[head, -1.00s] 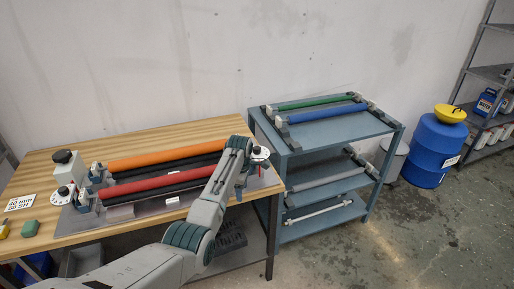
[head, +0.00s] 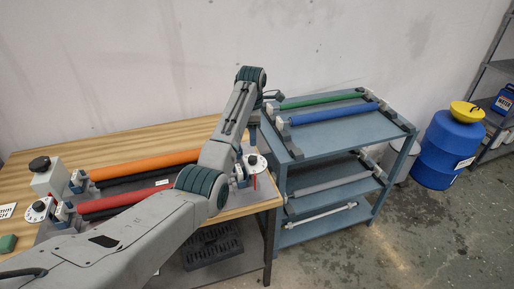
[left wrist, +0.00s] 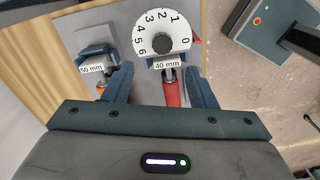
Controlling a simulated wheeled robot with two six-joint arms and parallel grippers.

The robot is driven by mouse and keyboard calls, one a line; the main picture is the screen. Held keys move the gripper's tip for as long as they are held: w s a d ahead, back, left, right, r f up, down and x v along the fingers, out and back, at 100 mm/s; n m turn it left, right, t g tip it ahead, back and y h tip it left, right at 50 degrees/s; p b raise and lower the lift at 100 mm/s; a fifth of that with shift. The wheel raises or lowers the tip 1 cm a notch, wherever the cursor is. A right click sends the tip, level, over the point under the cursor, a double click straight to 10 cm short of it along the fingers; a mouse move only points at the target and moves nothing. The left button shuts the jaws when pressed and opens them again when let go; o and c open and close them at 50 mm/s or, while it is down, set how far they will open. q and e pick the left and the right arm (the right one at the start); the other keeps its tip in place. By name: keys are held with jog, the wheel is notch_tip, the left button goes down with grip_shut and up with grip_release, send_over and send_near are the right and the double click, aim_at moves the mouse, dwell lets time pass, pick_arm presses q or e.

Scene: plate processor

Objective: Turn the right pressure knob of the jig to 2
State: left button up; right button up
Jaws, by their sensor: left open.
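The jig's right pressure knob is a black knob on a white dial (head: 257,162) at the right end of the table in the head view. In the left wrist view, the black knob (left wrist: 162,43) sits on the dial, numbered 0 to 6; I cannot read its setting. My left gripper (left wrist: 162,80) is open and empty, with its fingers spread over the roller end and the dial just beyond them. In the head view my left arm hides most of the gripper. My right gripper is not in view.
A red roller (left wrist: 172,94) with a 40 mm label lies between the fingers in the wrist view. An orange roller (head: 145,163) lies behind it. The left dial (head: 38,211) is at the table's left. A blue cart (head: 335,138) with rollers stands right of the table.

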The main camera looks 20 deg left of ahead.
pick_arm(q)
jog(key=p, duration=0.3)
send_over(253, 158)
jog(key=f, duration=0.5)
jog(key=shift+s+a+f, duration=0.1)
jog(key=shift+s, duration=0.2)
jog(key=f, duration=0.5)
jog(key=shift+w, duration=0.4)
jog(key=shift+f, duration=0.1)
jog(key=shift+s, duration=0.15)
jog(key=c, duration=0.7)
jog(key=shift+c, duration=1.4)
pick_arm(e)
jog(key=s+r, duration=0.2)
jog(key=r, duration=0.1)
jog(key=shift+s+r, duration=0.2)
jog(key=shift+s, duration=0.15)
